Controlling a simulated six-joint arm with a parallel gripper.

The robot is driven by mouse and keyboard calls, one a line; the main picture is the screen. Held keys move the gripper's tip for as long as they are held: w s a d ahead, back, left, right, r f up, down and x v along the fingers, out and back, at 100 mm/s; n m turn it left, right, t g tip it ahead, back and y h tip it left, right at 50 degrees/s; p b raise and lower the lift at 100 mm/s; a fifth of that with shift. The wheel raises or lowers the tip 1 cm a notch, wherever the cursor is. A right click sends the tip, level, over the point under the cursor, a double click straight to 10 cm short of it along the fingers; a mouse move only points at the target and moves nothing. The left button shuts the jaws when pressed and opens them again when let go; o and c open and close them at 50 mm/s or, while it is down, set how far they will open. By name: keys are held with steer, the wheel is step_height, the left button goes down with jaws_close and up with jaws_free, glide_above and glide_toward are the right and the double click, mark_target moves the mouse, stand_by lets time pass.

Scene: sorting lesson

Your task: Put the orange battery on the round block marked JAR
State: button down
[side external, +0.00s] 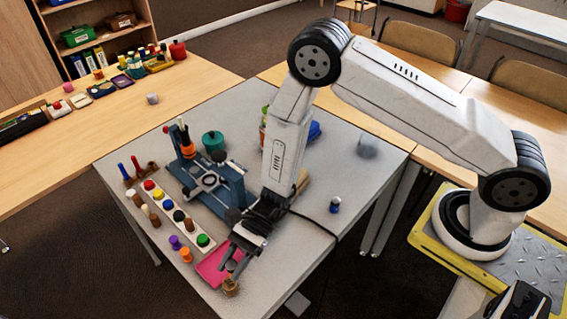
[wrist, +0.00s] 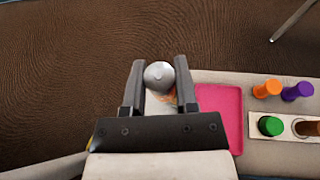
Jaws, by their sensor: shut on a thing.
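My gripper (side external: 232,262) is low over the front corner of the grey table. In the wrist view, my gripper (wrist: 159,82) has its two fingers on either side of a thing with a round silver end, taken as the orange battery (wrist: 158,75). A little orange shows just below that end, and most of its body is hidden. In the side view, a short brownish round thing (side external: 230,287) shows at the fingertips. I cannot tell whether it is the held thing or a block under it. I can read no JAR marking in either view.
A pink tray (side external: 212,268) lies beside my gripper; it also shows in the wrist view (wrist: 220,115). Orange (side external: 186,255) and purple (side external: 174,242) pegs stand near a white strip of coloured knobs (side external: 175,212). A blue device (side external: 212,180) stands behind. The table's right side is fairly clear.

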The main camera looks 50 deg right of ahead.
steer(key=shift+w+a+f, duration=0.2)
steer(key=shift+w+f, duration=0.1)
steer(key=shift+f, duration=0.15)
steer(key=shift+w+a+f, duration=0.2)
steer(key=shift+w+f, duration=0.1)
steer(key=shift+f, duration=0.15)
steer(key=shift+w+a+f, duration=0.2)
steer(key=shift+w+f, duration=0.05)
steer(key=shift+f, duration=1.55)
steer(key=shift+f, duration=0.1)
steer(key=shift+c, duration=1.9)
jaws_free()
steer(key=v, duration=1.2)
